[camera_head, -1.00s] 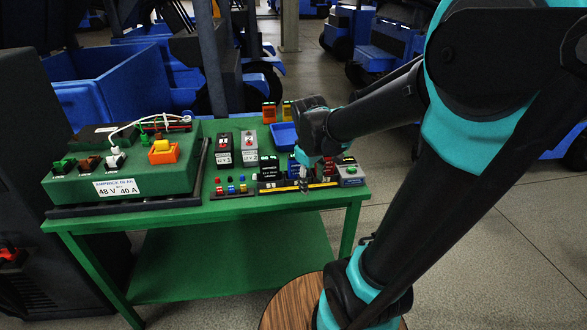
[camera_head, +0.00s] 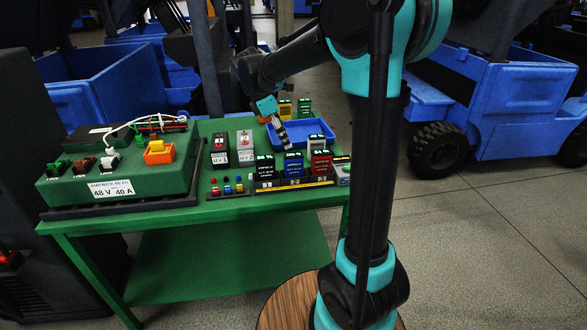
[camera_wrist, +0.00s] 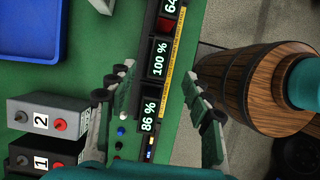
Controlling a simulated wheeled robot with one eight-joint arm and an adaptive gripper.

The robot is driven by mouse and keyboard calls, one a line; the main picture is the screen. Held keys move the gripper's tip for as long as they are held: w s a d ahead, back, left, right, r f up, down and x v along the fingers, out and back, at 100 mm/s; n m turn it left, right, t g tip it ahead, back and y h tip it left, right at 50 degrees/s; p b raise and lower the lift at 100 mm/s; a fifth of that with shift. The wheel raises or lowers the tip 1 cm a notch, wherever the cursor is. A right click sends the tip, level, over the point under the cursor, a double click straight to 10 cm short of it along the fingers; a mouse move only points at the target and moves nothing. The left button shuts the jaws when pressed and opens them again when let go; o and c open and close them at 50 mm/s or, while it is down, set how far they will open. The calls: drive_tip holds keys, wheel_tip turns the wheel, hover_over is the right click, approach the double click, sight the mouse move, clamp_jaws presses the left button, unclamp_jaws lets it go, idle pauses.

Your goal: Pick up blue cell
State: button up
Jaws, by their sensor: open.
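The blue cell (camera_head: 293,169) stands upright in a black rack at the front of the green table, between a black cell (camera_head: 265,171) and a red cell (camera_head: 321,165). My gripper (camera_head: 284,142) is open, above and just behind the row in the head view. In the wrist view its fingers (camera_wrist: 160,97) are spread on either side of the rack, with nothing between the pads seen to be held. Displays there read 86 %, 100 % and a partly cut-off 64; the display marked 100 % (camera_wrist: 159,58) lies between the other two. The cell's colour is unclear from above.
A blue tray (camera_head: 318,127) lies behind the cells. A green charger unit (camera_head: 120,180) fills the table's left. Small coloured knobs (camera_head: 227,188) line the front. A wooden round top (camera_wrist: 270,85) is beside the table.

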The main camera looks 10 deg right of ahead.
sight(298, 163)
drive_tip(key=x, duration=1.2)
clamp_jaws()
